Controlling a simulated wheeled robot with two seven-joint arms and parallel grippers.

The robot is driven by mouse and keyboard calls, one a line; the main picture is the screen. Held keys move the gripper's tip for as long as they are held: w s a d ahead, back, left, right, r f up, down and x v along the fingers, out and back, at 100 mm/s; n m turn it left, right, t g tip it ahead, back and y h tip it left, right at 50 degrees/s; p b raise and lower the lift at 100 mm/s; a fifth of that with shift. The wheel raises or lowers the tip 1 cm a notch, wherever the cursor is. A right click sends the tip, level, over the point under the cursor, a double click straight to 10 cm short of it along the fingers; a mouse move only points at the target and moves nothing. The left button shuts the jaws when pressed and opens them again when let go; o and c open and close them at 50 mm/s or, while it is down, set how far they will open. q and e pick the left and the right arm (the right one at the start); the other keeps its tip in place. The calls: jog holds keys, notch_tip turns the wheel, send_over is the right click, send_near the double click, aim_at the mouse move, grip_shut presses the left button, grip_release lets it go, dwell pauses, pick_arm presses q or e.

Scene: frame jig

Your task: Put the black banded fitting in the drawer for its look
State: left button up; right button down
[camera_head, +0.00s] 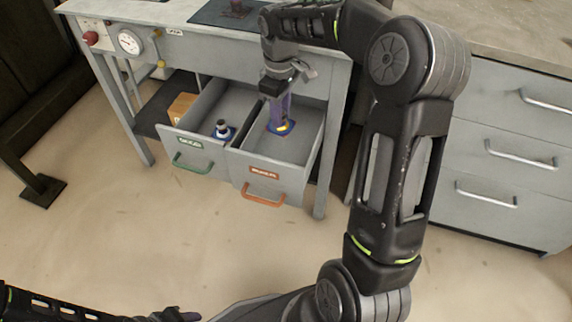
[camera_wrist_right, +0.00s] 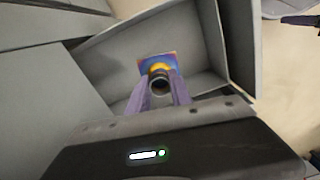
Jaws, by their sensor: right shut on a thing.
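Two drawers stand open under the grey bench, the left one with a green label and handle (camera_head: 193,165) and the right one with an orange label and handle (camera_head: 263,200). My right gripper (camera_head: 282,118) reaches down inside the orange drawer. It is shut on a fitting with a dark round top, a yellow band and a blue square base (camera_wrist_right: 157,67); the base also shows in the head view (camera_head: 281,128). I cannot tell whether it touches the drawer floor. Another fitting, black and white on a blue base (camera_head: 222,130), stands in the green drawer. My left gripper (camera_head: 180,316) shows partly at the bottom edge.
A gauge (camera_head: 129,41) and red knob (camera_head: 90,38) are at the bench's left. An orange-brown box (camera_head: 181,108) is on the lower shelf. A grey cabinet (camera_head: 510,140) stands at right. The floor in front is clear.

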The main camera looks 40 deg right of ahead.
jog(key=shift+s+d+f+n, duration=0.2)
jog(key=shift+d+f+n, duration=0.25)
jog(key=shift+n, duration=0.35)
pick_arm(q)
jog(key=shift+w+f, duration=0.1)
jog(key=shift+f, duration=0.65)
jog(key=shift+w+a+f+b, duration=0.1)
jog(key=shift+a+f+b, duration=0.05)
jog(key=shift+f+b, duration=0.35)
jog(key=shift+w+a+f+b, duration=0.1)
jog(key=shift+f+b, duration=0.25)
jog(key=shift+b, duration=0.25)
pick_arm(e)
send_near(285, 153)
pick_arm(q)
jog(key=shift+w+a+f+b, duration=0.1)
jog(key=shift+w+f+b, duration=0.05)
jog(key=shift+f+b, duration=0.35)
jog(key=shift+w+a+f+b, duration=0.1)
jog(key=shift+f+b, duration=0.3)
jog(key=shift+b, duration=0.05)
pick_arm(e)
jog(key=shift+f, duration=2.5)
jog(key=shift+f, duration=0.1)
jog(key=c, duration=1.2)
grip_release()
jog(key=shift+o, duration=0.2)
